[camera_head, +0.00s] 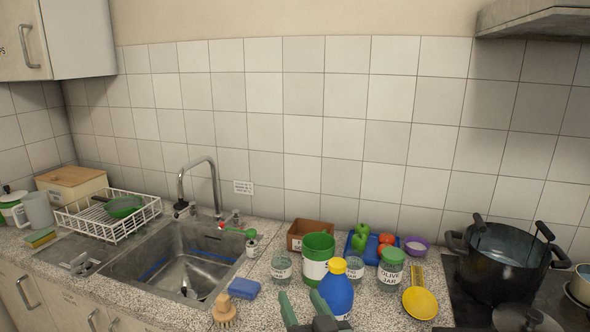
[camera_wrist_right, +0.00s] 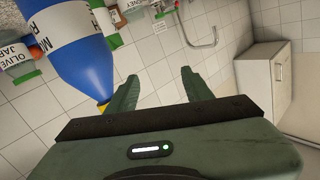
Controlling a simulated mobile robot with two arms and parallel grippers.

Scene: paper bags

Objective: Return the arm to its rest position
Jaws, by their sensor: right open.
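My right gripper (camera_head: 299,296) is at the bottom of the head view, in front of the counter, with its two green fingers spread. In the right wrist view the gripper (camera_wrist_right: 160,75) is open, with only tiled wall between its fingers. A blue bottle with a yellow cap (camera_head: 337,297) stands just right of the gripper in the head view. In the right wrist view the blue bottle (camera_wrist_right: 75,45) appears upside down, close beside the left finger; I cannot tell whether they touch. My left gripper is not in view.
Jars, a green can (camera_head: 318,252) and a blue tray (camera_head: 352,254) with vegetables crowd the counter behind the bottle. A yellow spoon (camera_head: 420,303) and a black pot (camera_head: 497,262) are to the right. A sink (camera_head: 190,265), brush (camera_head: 225,312) and dish rack (camera_head: 108,214) are left.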

